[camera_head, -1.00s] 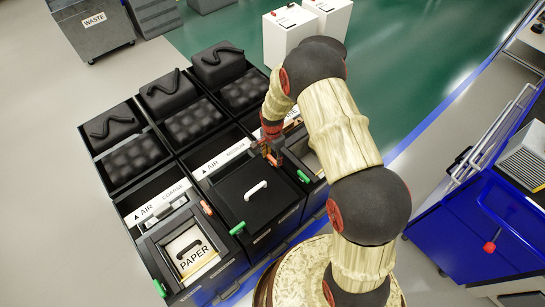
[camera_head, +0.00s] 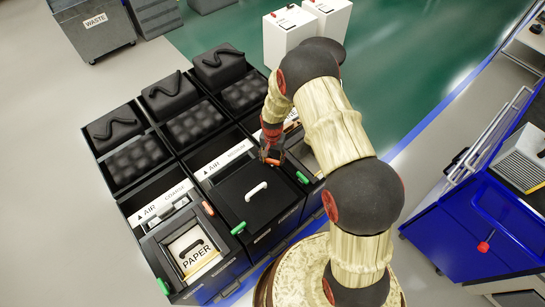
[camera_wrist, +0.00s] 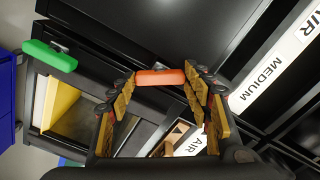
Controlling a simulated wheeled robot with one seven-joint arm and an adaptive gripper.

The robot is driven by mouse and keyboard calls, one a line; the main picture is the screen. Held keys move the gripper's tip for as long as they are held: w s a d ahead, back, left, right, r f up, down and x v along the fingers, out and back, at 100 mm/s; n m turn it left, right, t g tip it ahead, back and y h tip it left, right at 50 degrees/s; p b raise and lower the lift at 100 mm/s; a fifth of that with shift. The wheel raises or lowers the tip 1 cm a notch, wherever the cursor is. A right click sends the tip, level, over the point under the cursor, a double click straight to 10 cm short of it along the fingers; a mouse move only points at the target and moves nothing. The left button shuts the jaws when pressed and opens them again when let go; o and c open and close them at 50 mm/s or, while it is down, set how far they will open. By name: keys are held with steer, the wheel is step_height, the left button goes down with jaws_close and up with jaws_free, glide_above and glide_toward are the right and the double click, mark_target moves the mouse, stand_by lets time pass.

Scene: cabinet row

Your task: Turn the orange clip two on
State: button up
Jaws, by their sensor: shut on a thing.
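The orange clip (camera_wrist: 160,77) lies between my fingertips in the wrist view, at the edge of the middle black cabinet (camera_head: 245,190). My gripper (camera_wrist: 163,85) is shut on it, with one finger at each end of the clip. In the head view my gripper (camera_head: 272,157) is at the far right corner of the middle cabinet's lid and largely hides this clip. Another orange clip (camera_head: 208,208) sits between the left and middle cabinets, apart from my gripper.
Green clips sit at the near corners, one on the middle cabinet (camera_head: 238,228) and one on the right cabinet (camera_head: 302,177); a green clip (camera_wrist: 50,55) also shows in the wrist view. A blue cart (camera_head: 455,225) stands at right.

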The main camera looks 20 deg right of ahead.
mark_target(272, 160)
steer(key=n+p, duration=0.1)
steer(key=n, duration=0.4)
steer(key=shift+n+p, duration=0.3)
steer(key=n+p, duration=0.1)
steer(key=n, duration=0.4)
steer(key=shift+n, duration=0.3)
steer(key=o, duration=1.2)
steer(key=shift+c, duration=0.2)
steer(key=shift+r, duration=0.1)
step_height(272, 160, up, 12)
